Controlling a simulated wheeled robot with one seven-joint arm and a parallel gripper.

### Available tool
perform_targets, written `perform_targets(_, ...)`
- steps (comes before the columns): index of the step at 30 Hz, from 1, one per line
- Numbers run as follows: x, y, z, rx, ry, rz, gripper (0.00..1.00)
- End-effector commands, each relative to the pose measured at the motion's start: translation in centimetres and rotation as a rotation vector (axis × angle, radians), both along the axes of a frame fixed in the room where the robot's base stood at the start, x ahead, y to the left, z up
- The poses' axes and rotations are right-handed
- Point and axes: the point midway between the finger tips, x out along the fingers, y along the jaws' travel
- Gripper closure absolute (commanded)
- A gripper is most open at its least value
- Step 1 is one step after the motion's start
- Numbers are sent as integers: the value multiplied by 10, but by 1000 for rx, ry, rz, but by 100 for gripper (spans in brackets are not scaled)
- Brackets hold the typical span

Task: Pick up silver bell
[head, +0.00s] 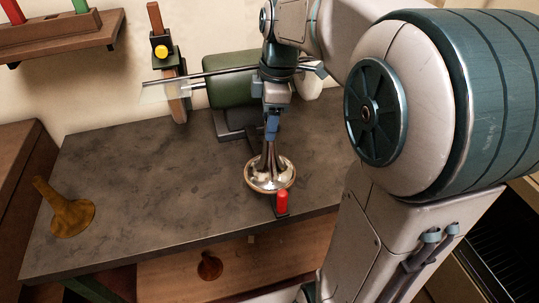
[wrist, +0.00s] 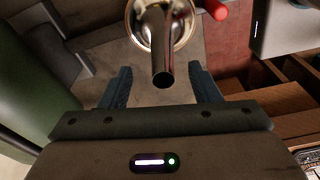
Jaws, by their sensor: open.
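The silver bell (head: 268,179) stands flare down near the front edge of the grey bench, its narrow tube pointing up. My gripper (head: 272,132) is right above it, pointing down, with the top of the tube at the fingers. In the wrist view the bell (wrist: 157,42) shows its tube end between the two blue fingers of my gripper (wrist: 161,75), with a gap on both sides. The fingers are apart and hold nothing. The gripper partly hides the tube's top in the head view.
A red-capped piece (head: 282,201) stands close beside the bell at the bench edge. A brass bell (head: 72,214) is on the left of the bench (head: 150,180). A copper-coloured bell (head: 209,266) lies below. A green machine (head: 232,80) stands behind my gripper. The bench's middle left is clear.

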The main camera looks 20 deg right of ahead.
Motion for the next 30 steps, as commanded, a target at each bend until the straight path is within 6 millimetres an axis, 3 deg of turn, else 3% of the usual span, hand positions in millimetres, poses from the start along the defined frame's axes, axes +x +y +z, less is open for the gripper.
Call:
perform_targets(9,-4,3,-40,1,3,-1,44)
perform_targets(17,-3,3,-42,0,0,-1,44)
perform_targets(23,-3,3,-42,0,0,-1,99)
perform_targets(30,-3,2,-42,0,0,-1,100)
